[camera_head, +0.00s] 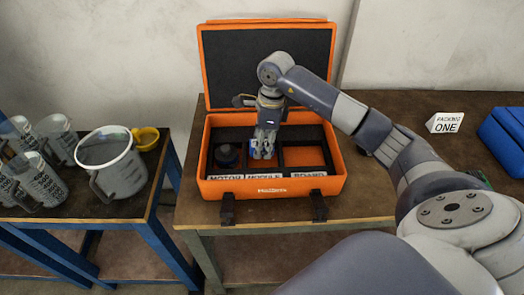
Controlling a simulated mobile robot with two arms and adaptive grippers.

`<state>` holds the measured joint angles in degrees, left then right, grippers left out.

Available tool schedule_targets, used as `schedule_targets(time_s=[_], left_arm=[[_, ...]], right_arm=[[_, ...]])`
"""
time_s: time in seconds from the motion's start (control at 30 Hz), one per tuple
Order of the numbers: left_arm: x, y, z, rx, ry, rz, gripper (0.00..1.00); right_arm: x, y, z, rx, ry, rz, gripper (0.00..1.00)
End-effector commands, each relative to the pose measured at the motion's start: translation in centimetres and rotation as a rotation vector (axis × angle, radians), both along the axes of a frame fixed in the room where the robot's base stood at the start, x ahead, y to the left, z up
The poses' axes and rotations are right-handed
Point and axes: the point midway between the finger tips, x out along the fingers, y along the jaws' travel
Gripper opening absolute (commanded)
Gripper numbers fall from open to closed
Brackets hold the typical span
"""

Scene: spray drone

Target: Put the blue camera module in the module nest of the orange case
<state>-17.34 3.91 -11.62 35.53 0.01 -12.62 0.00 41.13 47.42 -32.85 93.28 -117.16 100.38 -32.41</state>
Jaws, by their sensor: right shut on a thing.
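The orange case (272,187) stands open on the wooden table, its lid upright at the back. Its front edge carries the labels MOTOR, MODULE and BOARD, one below each compartment. My right gripper (263,150) points down into the middle compartment, the module nest, and is shut. The blue camera module is almost wholly hidden by the fingers, with only a hint of blue beside them. I cannot tell whether it touches the nest floor. My left gripper is not in view.
A dark, round, bluish part (226,156) sits in the motor compartment, close left of my right gripper. The board compartment (304,156) looks empty. Measuring jugs (121,171) and a yellow cup (146,138) stand on the left table. A PACKING ONE sign (445,123) and a blue case (505,140) are at right.

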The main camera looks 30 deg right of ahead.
Motion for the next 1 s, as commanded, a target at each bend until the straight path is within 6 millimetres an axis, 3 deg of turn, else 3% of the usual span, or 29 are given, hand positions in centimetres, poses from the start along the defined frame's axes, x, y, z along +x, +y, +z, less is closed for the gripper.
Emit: schedule_targets(time_s=[0.27, 0.63, 0.67, 1.0], left_arm=[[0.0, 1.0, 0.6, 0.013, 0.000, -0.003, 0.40], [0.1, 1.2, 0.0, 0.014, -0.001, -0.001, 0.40], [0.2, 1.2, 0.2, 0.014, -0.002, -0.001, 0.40], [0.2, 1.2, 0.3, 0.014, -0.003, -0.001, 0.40]], right_arm=[[-0.1, 0.1, -3.4, 0.001, 0.003, 0.000, 0.11], [-0.1, 0.0, -4.0, 0.000, 0.001, 0.001, 0.11], [-0.1, 0.0, -3.9, 0.000, 0.001, 0.001, 0.44], [-0.1, 0.0, -3.8, 0.000, 0.002, 0.001, 0.45]])
